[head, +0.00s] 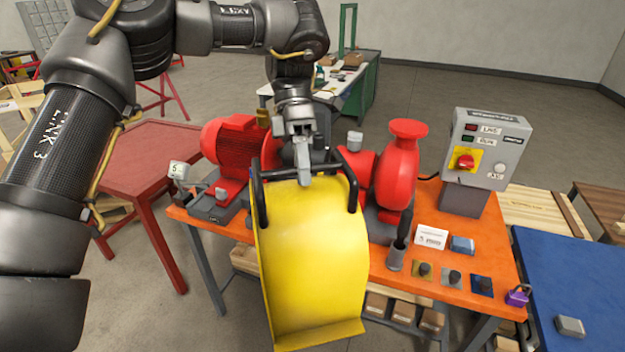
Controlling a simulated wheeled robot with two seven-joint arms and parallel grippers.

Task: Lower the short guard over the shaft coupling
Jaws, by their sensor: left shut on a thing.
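The short guard (315,255) is a curved yellow cover with black handles and a flange along its lower edge. It hangs in front of the orange bench, tilted toward the camera. My left gripper (303,172) reaches down from above and is shut on the guard at its top, by the handles. The red motor (234,146) is behind it to the left and the red pump (398,172) behind it to the right. The shaft coupling is not visible; the guard and my gripper cover the space between motor and pump. My right gripper is not in view.
A red table (130,163) stands left, a blue surface (570,275) right.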

